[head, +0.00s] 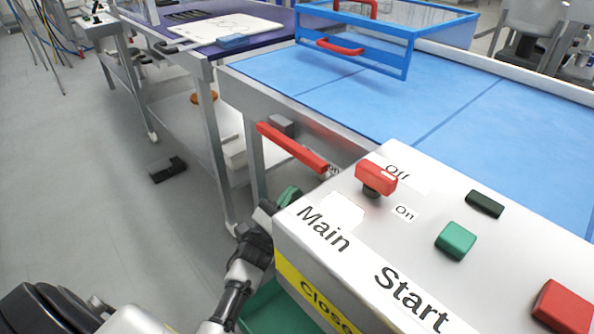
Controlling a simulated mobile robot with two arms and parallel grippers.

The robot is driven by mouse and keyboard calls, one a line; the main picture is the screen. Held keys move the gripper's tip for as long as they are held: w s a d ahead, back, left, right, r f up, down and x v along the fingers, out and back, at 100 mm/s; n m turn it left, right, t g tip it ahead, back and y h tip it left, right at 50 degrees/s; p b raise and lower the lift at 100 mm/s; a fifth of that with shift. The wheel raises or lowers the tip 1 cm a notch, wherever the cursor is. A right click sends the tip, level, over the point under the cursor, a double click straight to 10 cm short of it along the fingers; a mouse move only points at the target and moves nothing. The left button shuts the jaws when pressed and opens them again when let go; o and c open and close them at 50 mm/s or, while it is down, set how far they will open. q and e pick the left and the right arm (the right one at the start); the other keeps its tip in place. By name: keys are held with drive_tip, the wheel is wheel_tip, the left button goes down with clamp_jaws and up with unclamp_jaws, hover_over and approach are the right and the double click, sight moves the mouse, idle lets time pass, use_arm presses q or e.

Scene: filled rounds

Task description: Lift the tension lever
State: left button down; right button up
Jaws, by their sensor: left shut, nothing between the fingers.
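A long red lever (290,147) sticks out at the near left corner of the blue-topped table, sloping down towards the control box. It looks like the tension lever; a small label by its lower end is mostly hidden. My left gripper (268,212) is shut and empty, below the red lever and against or close to the left side of the control box. Its fingertips are partly hidden, so contact is unclear. A small green part (288,196) shows right beside the gripper. My right gripper is out of view.
The white control box (330,238) fills the lower right, with a red Main switch (376,177), green Start button (456,240) and red button (565,305). A blue-framed clear guard (375,45) stands over the blue table (310,75). Floor at left is mostly free.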

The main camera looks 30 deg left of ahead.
sight(289, 145)
use_arm(q)
drive_tip(key=r, duration=0.1)
drive_tip(key=w+r, duration=0.1)
drive_tip(key=r, duration=0.1)
drive_tip(key=r+p, duration=0.1)
drive_tip(key=r, duration=0.1)
drive_tip(key=shift+w+d+r, duration=0.2)
drive_tip(key=shift+d+r, duration=0.05)
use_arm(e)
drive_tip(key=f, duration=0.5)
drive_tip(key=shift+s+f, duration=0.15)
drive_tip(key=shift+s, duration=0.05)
use_arm(q)
drive_tip(key=shift+w, duration=0.1)
